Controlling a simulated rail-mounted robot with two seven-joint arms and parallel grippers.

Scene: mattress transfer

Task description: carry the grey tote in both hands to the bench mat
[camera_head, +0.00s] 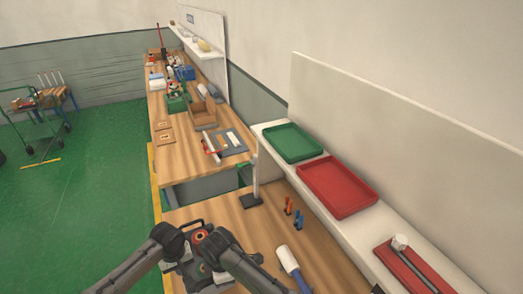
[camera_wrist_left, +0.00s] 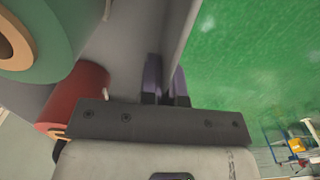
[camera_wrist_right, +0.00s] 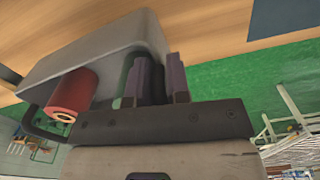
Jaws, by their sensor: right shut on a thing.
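The grey tote shows in the left wrist view (camera_wrist_left: 125,45) and in the right wrist view (camera_wrist_right: 110,45). A red roll (camera_wrist_left: 80,95) and a green roll (camera_wrist_left: 35,30) lie in it. My left gripper (camera_wrist_left: 166,80) has its fingers close together astride the tote's wall. My right gripper (camera_wrist_right: 159,78) is shut on the tote's wall.
The near bench (camera_head: 235,222) holds a white-headed tool (camera_head: 288,258) and orange and blue tools. A shelf carries a green tray (camera_head: 292,143) and a red tray (camera_head: 338,187). The far bench is cluttered further back. Green floor (camera_head: 100,185) is open at left, with a cart (camera_head: 40,115) beyond.

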